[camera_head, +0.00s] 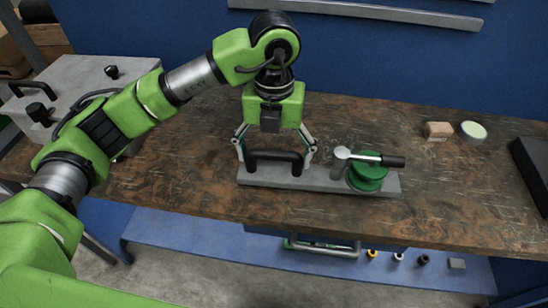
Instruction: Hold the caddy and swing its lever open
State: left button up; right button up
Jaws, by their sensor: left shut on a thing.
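The caddy is a grey flat base (320,181) lying on the wooden bench near its front edge. A black handle (272,158) stands on its left part. On its right part is a green round piece (369,172) with a metal lever (362,157). The lever's black grip points to the right. My left gripper (275,150) comes down from above and is shut on the black handle, one finger at each end of it. The fingertips are partly hard to make out against the handle. My right gripper is not in view.
A small tan block (438,130) and a round tin (473,131) stand at the right on the bench (440,190). A black object (534,165) is at the right edge. A grey box (75,90) stands at the left. Bench space right of the caddy is clear.

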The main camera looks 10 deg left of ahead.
pick_arm(q)
jog(key=shift+w+a+f+b, duration=0.15)
jog(key=shift+w+f+b, duration=1.15)
jog(key=shift+w, duration=0.3)
jog(key=shift+w+a+f, duration=0.1)
jog(key=shift+w, duration=0.05)
jog(key=shift+f+b, duration=0.45)
jog(key=shift+f, duration=0.15)
dwell(0.7)
